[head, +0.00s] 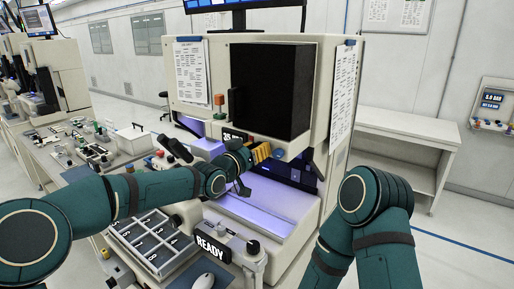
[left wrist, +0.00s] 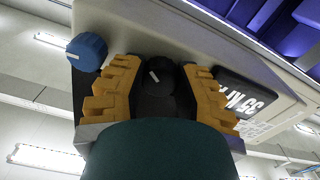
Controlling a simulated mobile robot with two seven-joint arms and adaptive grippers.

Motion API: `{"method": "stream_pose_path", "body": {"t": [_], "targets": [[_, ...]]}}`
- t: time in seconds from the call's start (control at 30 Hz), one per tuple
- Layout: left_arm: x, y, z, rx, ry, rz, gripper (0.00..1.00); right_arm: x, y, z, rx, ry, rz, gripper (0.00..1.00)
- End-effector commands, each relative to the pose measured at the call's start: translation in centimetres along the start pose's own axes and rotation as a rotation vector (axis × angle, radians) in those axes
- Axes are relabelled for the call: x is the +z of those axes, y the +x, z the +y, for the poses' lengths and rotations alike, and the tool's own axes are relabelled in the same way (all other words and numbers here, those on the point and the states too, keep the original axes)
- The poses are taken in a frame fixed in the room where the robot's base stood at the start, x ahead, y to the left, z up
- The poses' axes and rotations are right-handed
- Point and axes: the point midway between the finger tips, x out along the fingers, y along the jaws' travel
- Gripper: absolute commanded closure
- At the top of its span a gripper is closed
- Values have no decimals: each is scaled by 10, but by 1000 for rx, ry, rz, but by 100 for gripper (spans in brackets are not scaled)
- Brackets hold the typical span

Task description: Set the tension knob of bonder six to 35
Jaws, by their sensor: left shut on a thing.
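My left gripper (head: 262,153) reaches across to the front of the bonder (head: 335,115). In the left wrist view, its two yellow fingers (left wrist: 160,68) are shut on a black knob (left wrist: 158,84) with a white pointer mark, one finger on each side. A small dark display (left wrist: 243,98) beside the knob appears upside down in that view and seems to read 35. The display (head: 233,135) also shows in the head view, partly hidden by my gripper. A blue knob (left wrist: 87,51) sits on the other side, apart from the fingers. My right gripper is out of view.
Below my left arm are a numbered tray (head: 157,222), a READY sign (head: 213,248) and a white mouse (head: 203,281). A black box-shaped part (head: 270,90) projects above the gripper. More bonders (head: 55,75) stand at left; a bench (head: 405,130) stands at right.

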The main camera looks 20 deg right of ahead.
Motion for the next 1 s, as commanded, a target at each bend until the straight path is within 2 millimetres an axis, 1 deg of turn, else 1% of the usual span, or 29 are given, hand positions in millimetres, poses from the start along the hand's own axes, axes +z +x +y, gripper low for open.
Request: {"method": "stream_pose_path", "body": {"t": [0.03,0.3,0.87,0.9,0.97,1.0], "targets": [[5,0,-1,-1,-33,-9,100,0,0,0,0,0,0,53],[6,0,0,-1,-137,-11,100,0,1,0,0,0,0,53],[8,0,0,-1,-167,-15,100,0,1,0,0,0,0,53],[8,0,0,-1,-167,-15,60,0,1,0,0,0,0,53],[7,0,0,0,-167,-13,39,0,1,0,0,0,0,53],[6,0,0,0,-166,-12,34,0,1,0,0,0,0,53]]}}
